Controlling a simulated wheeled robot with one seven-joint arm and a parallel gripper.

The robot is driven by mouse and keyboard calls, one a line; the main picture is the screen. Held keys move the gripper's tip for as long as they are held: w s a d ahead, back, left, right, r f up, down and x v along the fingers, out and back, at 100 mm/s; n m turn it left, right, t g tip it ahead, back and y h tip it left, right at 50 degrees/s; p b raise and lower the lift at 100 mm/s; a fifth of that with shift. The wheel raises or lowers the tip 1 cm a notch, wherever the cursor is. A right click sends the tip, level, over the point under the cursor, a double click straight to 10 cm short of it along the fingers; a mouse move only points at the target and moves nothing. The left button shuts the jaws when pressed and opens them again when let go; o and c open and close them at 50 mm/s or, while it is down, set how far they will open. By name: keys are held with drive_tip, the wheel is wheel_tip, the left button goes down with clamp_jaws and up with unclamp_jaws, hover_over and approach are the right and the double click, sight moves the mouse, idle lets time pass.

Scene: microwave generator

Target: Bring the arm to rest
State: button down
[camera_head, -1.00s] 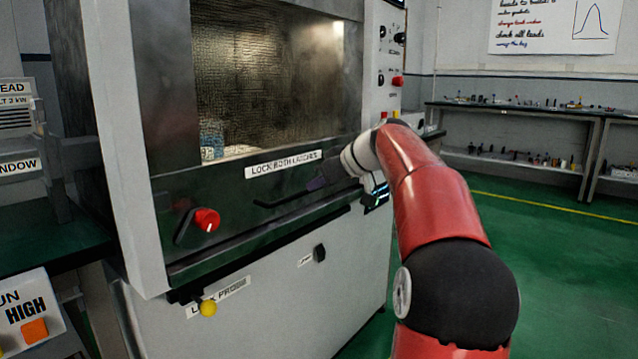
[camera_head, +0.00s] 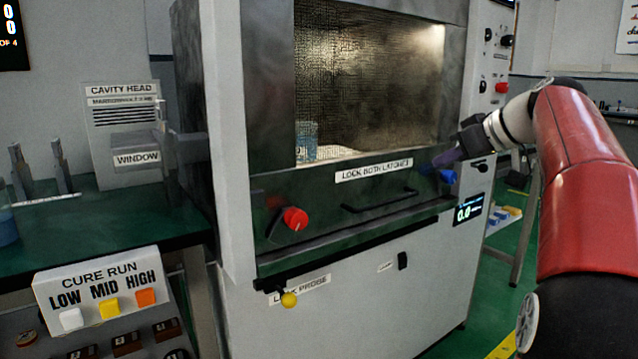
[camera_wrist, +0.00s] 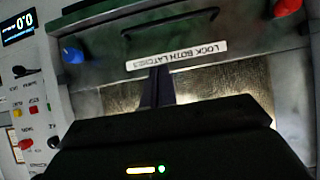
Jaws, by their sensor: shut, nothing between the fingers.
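My red arm (camera_head: 585,160) reaches in from the right. My gripper (camera_head: 430,167) is shut and empty in front of the machine's door, just left of the blue latch knob (camera_head: 447,176). Its closed dark fingers (camera_wrist: 157,88) show in the wrist view, over the lit window near the "LOCK BOTH LATCHES" label (camera_wrist: 177,54). I cannot tell whether the tips touch the door. The blue knob also shows at upper left in the wrist view (camera_wrist: 73,55).
The machine has a dark door handle (camera_head: 380,200), a red latch knob (camera_head: 294,218) and a yellow probe knob (camera_head: 289,299). A CURE RUN button box (camera_head: 105,290) and a green bench (camera_head: 110,222) stand at left. Green floor lies at right.

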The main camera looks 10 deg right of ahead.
drive_tip(key=s+a+f+m+g+h, duration=0.1)
drive_tip(key=s+a+f+g, duration=0.15)
drive_tip(key=a+f, duration=0.4)
drive_tip(key=s+a+f+m+g+h, duration=0.1)
drive_tip(key=s+a+f, duration=0.2)
drive_tip(key=a, duration=0.7)
drive_tip(key=s+a+f+m+h, duration=0.1)
drive_tip(key=s+a+f, duration=0.2)
drive_tip(key=s+f, duration=0.6)
drive_tip(key=s+a+f+m+g, duration=0.1)
drive_tip(key=s+a+f, duration=0.3)
drive_tip(key=s+f, duration=0.6)
drive_tip(key=shift+a+f+h, duration=0.3)
drive_tip(key=shift+h, duration=0.1)
drive_tip(key=c, duration=2.2)
unclamp_jaws()
drive_tip(key=shift+g, duration=0.25)
